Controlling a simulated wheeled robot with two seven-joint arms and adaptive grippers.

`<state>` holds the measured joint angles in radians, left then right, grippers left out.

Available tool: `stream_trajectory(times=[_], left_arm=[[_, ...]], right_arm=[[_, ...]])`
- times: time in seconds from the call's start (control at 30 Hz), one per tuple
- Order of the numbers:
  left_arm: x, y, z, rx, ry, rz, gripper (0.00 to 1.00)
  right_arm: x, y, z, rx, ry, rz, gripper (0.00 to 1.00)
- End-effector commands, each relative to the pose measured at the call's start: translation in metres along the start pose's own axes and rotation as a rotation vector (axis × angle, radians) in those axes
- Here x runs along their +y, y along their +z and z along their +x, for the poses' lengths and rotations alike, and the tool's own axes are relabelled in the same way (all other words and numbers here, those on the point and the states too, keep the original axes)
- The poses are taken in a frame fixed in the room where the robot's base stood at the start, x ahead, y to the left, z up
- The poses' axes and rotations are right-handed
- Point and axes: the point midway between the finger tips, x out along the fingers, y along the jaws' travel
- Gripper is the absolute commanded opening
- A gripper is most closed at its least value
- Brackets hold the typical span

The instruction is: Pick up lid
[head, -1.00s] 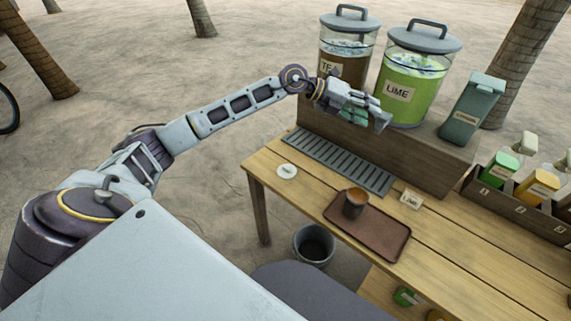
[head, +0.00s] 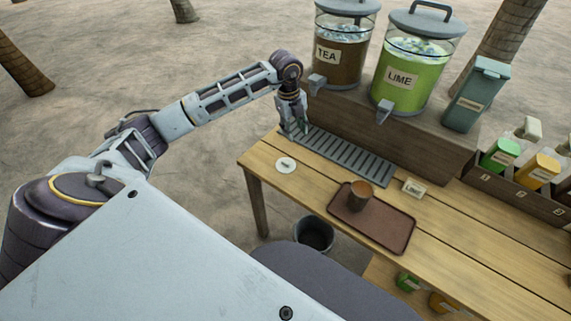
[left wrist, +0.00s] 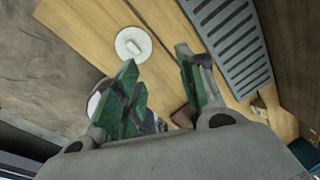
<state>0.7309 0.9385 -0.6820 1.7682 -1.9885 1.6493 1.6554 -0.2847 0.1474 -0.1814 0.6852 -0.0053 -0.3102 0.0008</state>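The lid is a small white disc (head: 286,165) with a raised grip, lying flat on the left end of the wooden table. It also shows in the left wrist view (left wrist: 133,44), just beyond the fingertips. My left gripper (head: 293,131) points down above the table's back left, behind the lid and beside the grey slatted grate. In the left wrist view my left gripper (left wrist: 157,58) is open, with green pads apart and nothing between them. My right gripper does not show.
A grey slatted grate (head: 345,157) lies behind the lid. A brown tray (head: 385,229) bears a brown cup (head: 360,195), with a LIME card (head: 413,188) nearby. TEA (head: 340,50) and LIME (head: 412,75) dispensers stand on a raised block. The table around the lid is clear.

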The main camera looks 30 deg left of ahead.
Motion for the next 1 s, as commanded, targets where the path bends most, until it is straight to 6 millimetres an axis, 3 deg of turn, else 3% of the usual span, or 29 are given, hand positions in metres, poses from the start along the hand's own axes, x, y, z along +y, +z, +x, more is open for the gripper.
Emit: stream_trajectory(times=[0.2,0.4,1.0], left_arm=[[0.028,0.005,-0.002,-0.036,0.122,-0.223,0.39],[0.033,0.005,-0.003,-0.050,0.142,-0.365,0.39],[0.033,0.005,0.002,-0.051,0.140,-0.406,0.39]], right_arm=[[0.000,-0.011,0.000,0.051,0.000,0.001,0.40],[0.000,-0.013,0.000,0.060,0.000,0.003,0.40],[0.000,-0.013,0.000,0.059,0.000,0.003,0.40]])
